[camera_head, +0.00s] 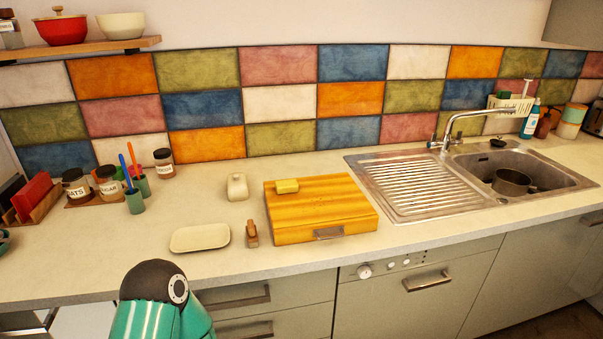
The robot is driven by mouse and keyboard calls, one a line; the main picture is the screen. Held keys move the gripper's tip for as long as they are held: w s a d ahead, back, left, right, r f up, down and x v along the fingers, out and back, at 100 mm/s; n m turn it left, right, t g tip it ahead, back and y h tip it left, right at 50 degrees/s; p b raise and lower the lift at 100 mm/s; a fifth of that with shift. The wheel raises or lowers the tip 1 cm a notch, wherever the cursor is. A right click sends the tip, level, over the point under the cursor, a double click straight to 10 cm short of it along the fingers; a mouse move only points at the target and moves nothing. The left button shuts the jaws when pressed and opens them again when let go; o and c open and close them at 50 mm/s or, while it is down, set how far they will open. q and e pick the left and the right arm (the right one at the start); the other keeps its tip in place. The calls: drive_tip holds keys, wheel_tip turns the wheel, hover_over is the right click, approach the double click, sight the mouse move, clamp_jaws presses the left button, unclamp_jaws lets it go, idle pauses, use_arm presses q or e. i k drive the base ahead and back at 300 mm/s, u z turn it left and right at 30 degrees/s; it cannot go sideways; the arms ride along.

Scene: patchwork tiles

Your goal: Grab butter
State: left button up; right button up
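The butter (286,186) is a small yellow block on the back left part of a wooden board (335,200), which lies on the counter. A pale, empty-looking dish (200,238) lies at the front left of the board. A cream lid-like piece (237,187) stands apart, just left of the board. A teal and dark part of my own arm shows at the bottom edge. Neither of my grippers is in view, and nothing touches the butter.
A small wooden-handled tool (251,235) lies between dish and board. Jars (76,186), cups with utensils (135,200) and a rack (34,198) stand at the left. A sink (510,172) with a pot (511,182) is at the right. The front left counter is clear.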

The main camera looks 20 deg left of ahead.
sight(289, 186)
drive_tip(key=z, duration=0.45)
drive_tip(key=i, duration=0.4)
drive_tip(key=u, duration=2.6)
drive_tip(key=i, duration=0.25)
drive_tip(key=u, duration=0.6)
drive_tip(key=k, duration=0.65)
drive_tip(key=z, duration=0.45)
drive_tip(key=i, duration=0.3)
drive_tip(key=z, duration=0.45)
